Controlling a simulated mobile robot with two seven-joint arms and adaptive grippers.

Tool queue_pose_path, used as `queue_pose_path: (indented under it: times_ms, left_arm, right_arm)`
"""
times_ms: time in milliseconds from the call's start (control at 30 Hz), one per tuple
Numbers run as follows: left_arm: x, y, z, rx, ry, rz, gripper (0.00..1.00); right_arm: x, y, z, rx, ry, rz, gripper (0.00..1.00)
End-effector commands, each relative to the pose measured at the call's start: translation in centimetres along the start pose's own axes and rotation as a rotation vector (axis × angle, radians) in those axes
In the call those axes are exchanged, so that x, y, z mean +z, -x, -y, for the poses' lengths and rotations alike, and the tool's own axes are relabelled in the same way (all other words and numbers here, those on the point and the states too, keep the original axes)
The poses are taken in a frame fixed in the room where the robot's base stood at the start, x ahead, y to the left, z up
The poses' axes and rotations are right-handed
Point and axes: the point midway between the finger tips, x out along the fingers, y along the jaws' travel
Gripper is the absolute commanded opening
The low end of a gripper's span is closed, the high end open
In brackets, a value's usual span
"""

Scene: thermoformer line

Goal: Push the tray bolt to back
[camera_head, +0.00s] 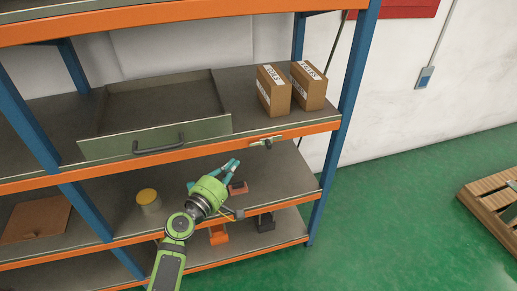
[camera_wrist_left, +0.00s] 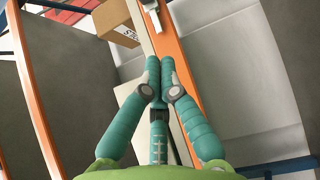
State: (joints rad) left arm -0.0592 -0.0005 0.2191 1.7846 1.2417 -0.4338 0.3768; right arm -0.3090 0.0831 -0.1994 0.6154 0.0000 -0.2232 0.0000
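The tray bolt (camera_head: 265,143) is a small metal latch on the orange front beam of the shelf, right of the drawer-like green tray (camera_head: 205,128). In the left wrist view a metal piece that looks like the bolt (camera_wrist_left: 152,8) shows at the top edge, partly cut off. My left gripper (camera_head: 213,172) is below and left of the bolt, in front of the shelf and apart from it. Its two teal fingers lie close together and its thumb stands apart from them, with nothing held. My right gripper is not in view.
Two brown boxes (camera_head: 274,97) stand on the shelf behind the bolt. A yellow-lidded can (camera_head: 149,201) and an orange-and-dark item (camera_head: 238,188) are on the shelf below. A blue upright (camera_head: 353,80) is at right. A pallet (camera_head: 490,205) lies on the green floor.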

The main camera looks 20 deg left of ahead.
Motion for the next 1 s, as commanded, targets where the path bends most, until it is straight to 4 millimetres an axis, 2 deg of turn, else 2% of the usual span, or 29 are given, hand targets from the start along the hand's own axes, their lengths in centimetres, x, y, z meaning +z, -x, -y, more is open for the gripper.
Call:
queue_pose_path:
  times_ms: [33, 200, 267, 400, 600, 1000]
  left_arm:
    - [0.1, -1.3, -0.3, 0.003, 0.002, 0.001, 0.0]
    - [0.1, -5.0, -0.1, 0.002, 0.001, 0.001, 0.0]
    - [0.1, -6.2, -0.1, 0.0, 0.0, 0.002, 0.0]
    - [1.7, -7.7, -0.1, -0.001, 0.001, 0.002, 0.0]
    - [2.8, -8.8, 0.0, -0.001, -0.002, 0.001, 0.0]
    - [3.0, -9.0, 0.1, -0.002, -0.002, 0.001, 0.0]
  right_arm:
    - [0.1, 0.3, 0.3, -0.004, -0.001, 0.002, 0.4]
    - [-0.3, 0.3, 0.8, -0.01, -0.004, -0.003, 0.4]
    - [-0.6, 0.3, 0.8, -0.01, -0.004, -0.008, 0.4]
    - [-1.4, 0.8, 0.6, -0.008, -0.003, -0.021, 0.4]
    - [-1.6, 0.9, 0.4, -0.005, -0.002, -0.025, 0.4]
    - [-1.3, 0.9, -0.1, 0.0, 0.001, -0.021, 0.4]
